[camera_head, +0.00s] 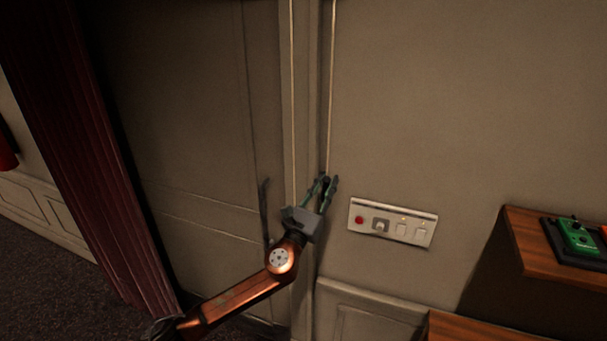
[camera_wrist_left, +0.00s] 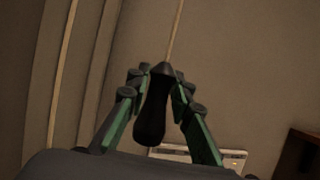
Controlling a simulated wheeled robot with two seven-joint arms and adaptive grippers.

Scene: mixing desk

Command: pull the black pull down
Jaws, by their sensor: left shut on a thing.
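The black pull (camera_wrist_left: 152,112) hangs at the end of a thin light cord (camera_wrist_left: 175,35). In the left wrist view it sits between the two green and dark fingers of my left gripper (camera_wrist_left: 158,95), which is shut on it. In the head view the left gripper (camera_head: 325,186) is at the wall, at the lower end of the cord (camera_head: 332,80); the fingers mostly hide the pull there. My right gripper is not in view.
A switch panel (camera_head: 393,222) with a red button is on the wall right of the gripper. A wooden desk part (camera_head: 530,240) bears a green pedal (camera_head: 578,236) at the right. A dark red curtain (camera_head: 80,140) hangs at the left.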

